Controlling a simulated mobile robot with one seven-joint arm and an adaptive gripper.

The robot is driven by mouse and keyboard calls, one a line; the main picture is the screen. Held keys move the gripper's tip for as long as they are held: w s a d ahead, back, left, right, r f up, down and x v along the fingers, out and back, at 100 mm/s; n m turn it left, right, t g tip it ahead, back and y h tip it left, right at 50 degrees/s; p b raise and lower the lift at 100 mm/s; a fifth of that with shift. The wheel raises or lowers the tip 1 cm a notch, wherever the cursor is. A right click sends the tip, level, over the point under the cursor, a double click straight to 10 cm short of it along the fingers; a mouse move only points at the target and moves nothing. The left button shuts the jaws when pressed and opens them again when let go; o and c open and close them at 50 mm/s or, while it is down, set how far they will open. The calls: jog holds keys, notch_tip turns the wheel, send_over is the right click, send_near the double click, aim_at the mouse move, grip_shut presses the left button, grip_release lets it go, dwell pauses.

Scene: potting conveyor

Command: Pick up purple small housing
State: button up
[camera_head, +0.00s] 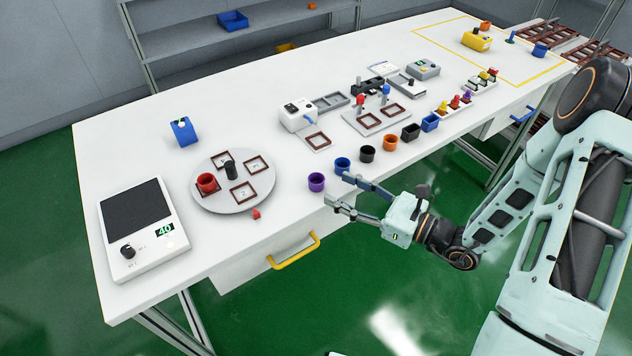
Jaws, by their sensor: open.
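The purple small housing (316,182) is a short round cup standing upright on the white table near its front edge. My gripper (337,189) is open and empty just to the right of the purple housing, with its fingers pointing left. The fingertips look close to the purple housing and to the blue round housing (342,165). I cannot tell whether they touch either one.
A black housing (367,154) and an orange housing (390,143) continue the row to the right. A round plate (238,206) with a red housing (207,183) lies left. A yellow drawer handle (293,251) sticks out below.

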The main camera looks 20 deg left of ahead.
aim_at(324, 183)
jog(key=shift+f+x, duration=0.2)
jog(key=shift+x, duration=2.85)
jog(key=c, duration=0.9)
